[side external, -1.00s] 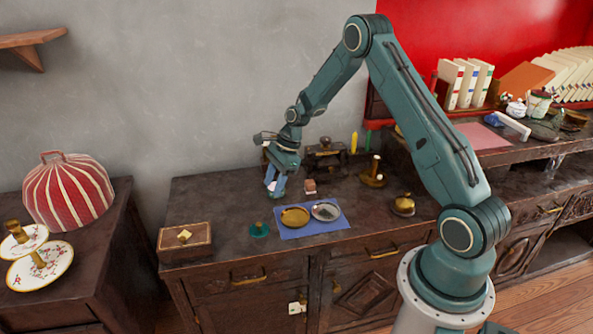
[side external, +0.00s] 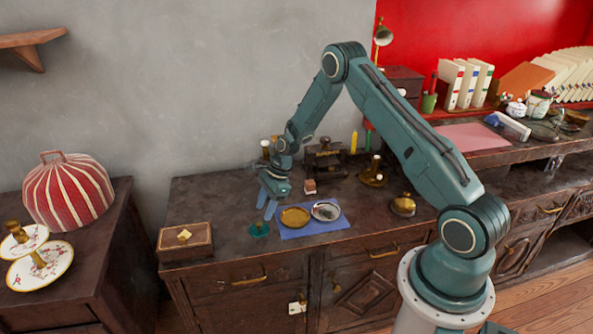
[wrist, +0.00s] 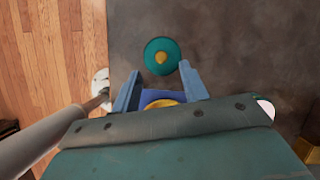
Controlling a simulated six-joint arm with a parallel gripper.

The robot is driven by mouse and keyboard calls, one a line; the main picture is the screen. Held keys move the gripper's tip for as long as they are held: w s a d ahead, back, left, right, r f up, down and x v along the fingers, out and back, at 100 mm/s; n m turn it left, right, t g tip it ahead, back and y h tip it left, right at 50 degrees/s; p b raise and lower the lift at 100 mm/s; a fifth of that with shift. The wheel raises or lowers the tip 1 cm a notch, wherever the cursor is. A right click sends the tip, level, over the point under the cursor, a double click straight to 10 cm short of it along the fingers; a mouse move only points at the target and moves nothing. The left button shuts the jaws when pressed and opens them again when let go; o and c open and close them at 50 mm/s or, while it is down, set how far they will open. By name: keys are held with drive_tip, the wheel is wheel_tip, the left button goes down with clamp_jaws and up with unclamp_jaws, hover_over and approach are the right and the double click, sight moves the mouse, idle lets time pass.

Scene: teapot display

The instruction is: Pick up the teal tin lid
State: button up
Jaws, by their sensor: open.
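The teal tin lid (side external: 259,230) lies on the dark cabinet top, just left of the blue mat. In the wrist view the lid (wrist: 161,57) is a round teal disc with a small yellow knob at its middle. My gripper (side external: 269,212) is open and points down just above and behind the lid in the side view. In the wrist view the two blue fingers (wrist: 158,78) are spread apart, with the lid a little beyond their tips and roughly between them. The gripper holds nothing.
A blue mat (side external: 310,231) holds a brass dish (side external: 295,217) and a silver dish (side external: 326,211) right of the lid. A wooden box (side external: 185,239) stands to the left. A small pinkish block (side external: 310,187) and a brass candlestick (side external: 373,174) stand behind.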

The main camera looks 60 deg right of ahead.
sight(259, 223)
drive_tip(key=shift+f, duration=0.15)
drive_tip(key=shift+x, duration=2.65)
clamp_jaws()
